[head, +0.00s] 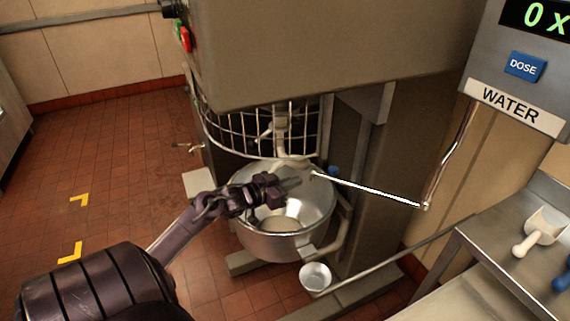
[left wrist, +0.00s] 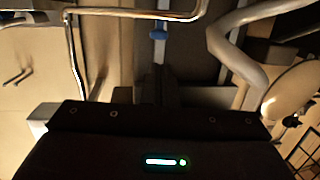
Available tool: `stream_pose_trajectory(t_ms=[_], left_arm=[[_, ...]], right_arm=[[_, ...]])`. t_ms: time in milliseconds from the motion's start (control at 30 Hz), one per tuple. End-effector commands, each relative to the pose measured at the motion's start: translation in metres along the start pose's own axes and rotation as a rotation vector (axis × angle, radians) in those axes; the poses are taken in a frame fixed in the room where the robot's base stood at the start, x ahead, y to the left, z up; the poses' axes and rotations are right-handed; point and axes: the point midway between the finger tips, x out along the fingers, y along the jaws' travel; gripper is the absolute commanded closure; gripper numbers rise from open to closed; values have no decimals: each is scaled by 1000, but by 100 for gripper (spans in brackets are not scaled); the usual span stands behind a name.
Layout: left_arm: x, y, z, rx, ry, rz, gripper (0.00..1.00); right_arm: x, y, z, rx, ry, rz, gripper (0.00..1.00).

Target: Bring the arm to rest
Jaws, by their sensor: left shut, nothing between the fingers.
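My left arm (head: 205,208) reaches in from the lower left in the head view. My left gripper (head: 292,183) is shut and empty, over the metal mixer bowl (head: 318,205). Its fingers point right, close to the near end of the thin metal water pipe (head: 370,188); I cannot tell whether they touch it. Pale material (head: 280,223) lies in the bottom of the bowl. In the left wrist view the dark gripper body fills the lower part. My right gripper is in neither view.
The mixer's wire guard (head: 262,135) and large housing (head: 330,50) stand behind the bowl. The water dispenser (head: 515,105) is at the upper right. A small metal bowl (head: 315,277) sits below. A white scoop (head: 541,230) lies on the right-hand table. Open tiled floor (head: 110,170) is at left.

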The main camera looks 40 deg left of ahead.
Motion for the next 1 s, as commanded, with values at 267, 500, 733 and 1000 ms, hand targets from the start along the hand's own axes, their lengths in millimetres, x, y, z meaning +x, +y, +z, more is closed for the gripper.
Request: stream_pose_trajectory(t_ms=[267, 500, 733, 1000], left_arm=[[-23, 1, 1, 0, -1, 0, 100], [-24, 1, 0, 0, -1, 0, 100], [-16, 40, 30, 42, -130, -51, 100], [-38, 157, 79, 115, -526, -165, 100]], right_arm=[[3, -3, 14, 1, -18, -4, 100], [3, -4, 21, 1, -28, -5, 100], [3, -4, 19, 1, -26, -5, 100], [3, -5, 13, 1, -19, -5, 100]])
